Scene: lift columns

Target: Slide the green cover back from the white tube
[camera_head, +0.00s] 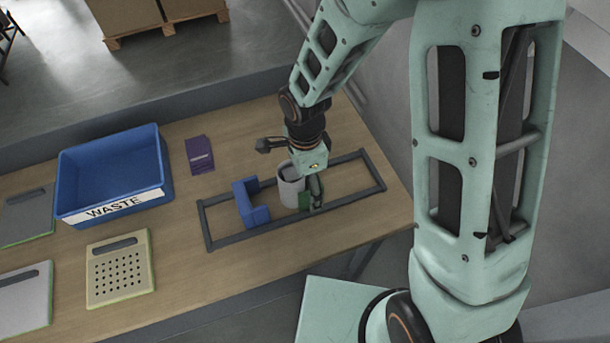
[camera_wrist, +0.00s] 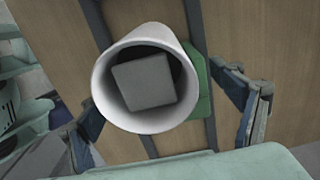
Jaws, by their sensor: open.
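The white tube (camera_head: 289,189) stands upright within a dark grey rectangular frame on the table. In the wrist view I look down into the open mouth of the white tube (camera_wrist: 120,57), and a grey block (camera_wrist: 143,82) sits inside it. The green cover (camera_head: 304,201) shows only in part, low beside the tube. In the wrist view the green cover (camera_wrist: 200,88) is at the tube's right side, partly hidden by it. My gripper (camera_head: 309,185) is at the tube, pointing down. In the wrist view my gripper (camera_wrist: 152,95) is open, its fingers apart on either side of the tube.
A blue U-shaped block (camera_head: 251,207) sits at the frame (camera_head: 322,208), left of the tube. A blue WASTE bin (camera_head: 112,210), a purple card (camera_head: 200,155) and a perforated beige panel (camera_head: 120,270) lie farther left. Bare table separates the panel from the frame.

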